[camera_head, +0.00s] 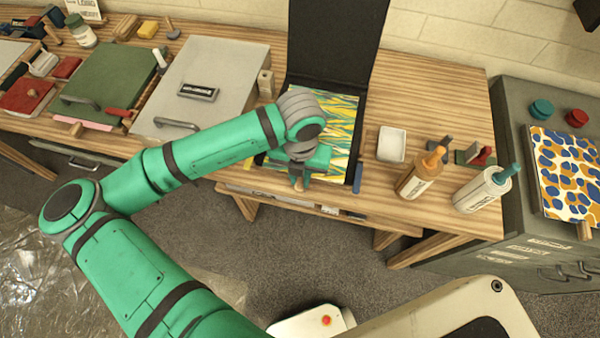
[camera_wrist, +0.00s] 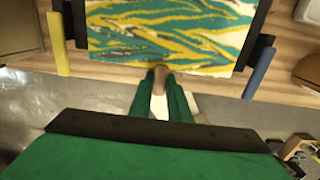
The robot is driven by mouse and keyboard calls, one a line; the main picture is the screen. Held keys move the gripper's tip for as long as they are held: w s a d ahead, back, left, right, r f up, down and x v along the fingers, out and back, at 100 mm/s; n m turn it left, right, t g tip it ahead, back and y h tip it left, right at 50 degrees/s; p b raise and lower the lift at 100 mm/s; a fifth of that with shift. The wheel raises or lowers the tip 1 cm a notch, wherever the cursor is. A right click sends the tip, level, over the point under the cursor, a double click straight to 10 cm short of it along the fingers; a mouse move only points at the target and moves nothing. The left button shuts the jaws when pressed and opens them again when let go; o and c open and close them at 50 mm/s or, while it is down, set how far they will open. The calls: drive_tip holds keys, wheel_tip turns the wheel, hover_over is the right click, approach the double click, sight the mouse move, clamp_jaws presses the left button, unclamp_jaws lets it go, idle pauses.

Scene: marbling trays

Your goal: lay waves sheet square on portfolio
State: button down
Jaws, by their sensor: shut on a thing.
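The waves sheet (camera_head: 340,115), with green, yellow and white streaks, lies over the lower leaf of the open black portfolio (camera_head: 335,40), whose other leaf stands up behind. In the wrist view the sheet (camera_wrist: 165,35) looks about square to the portfolio, with dark margin at both sides. My gripper (camera_head: 299,182) is at the sheet's front edge. In the wrist view my gripper (camera_wrist: 160,85) is shut on a small wooden tab (camera_wrist: 160,72) at that edge. My arm hides the sheet's left part in the head view. Whether the sheet touches the leaf all over cannot be told.
A blue stick (camera_head: 359,177) is at the portfolio's front right; a yellow one (camera_wrist: 58,45) is at its left. A white dish (camera_head: 391,144) and bottles (camera_head: 420,175) stand right. A grey lidded tray (camera_head: 225,65) stands left. A blue-orange sheet (camera_head: 570,170) is on the grey cabinet.

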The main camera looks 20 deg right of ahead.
drive_tip(key=shift+f, duration=0.15)
drive_tip(key=c, duration=1.1)
unclamp_jaws()
drive_tip(key=shift+r, duration=3.5)
drive_tip(key=shift+w, duration=0.1)
